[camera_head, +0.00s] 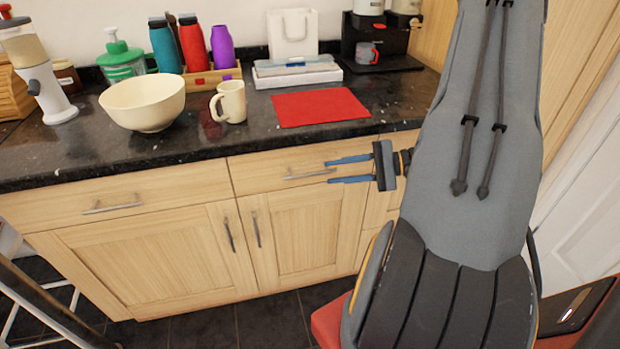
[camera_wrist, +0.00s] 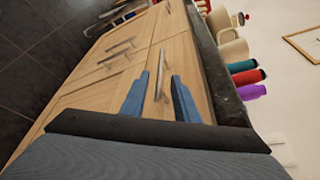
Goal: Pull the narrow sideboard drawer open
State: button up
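The wooden drawer (camera_head: 272,163) under the dark worktop, in the middle of the head view, is shut, its front flush with the cabinet. Its thin metal bar handle (camera_head: 305,175) lies level across the front. My gripper (camera_head: 330,171) comes from the right with its two blue fingers apart, one above and one below the line of the handle's right end. In the wrist view the handle (camera_wrist: 161,60) shows between the open fingers (camera_wrist: 161,76), with a gap on each side. I cannot tell how deep it sits between them. The gripper holds nothing.
Another shut drawer (camera_head: 170,190) is on the left, with cupboard doors (camera_head: 300,232) below. The worktop above holds a bowl (camera_head: 143,103), a mug (camera_head: 231,101), a red mat (camera_head: 318,107) and several bottles.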

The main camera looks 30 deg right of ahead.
aim_at(316, 174)
jog(key=shift+p+x, duration=0.75)
jog(key=shift+x, duration=3.05)
grip_shut()
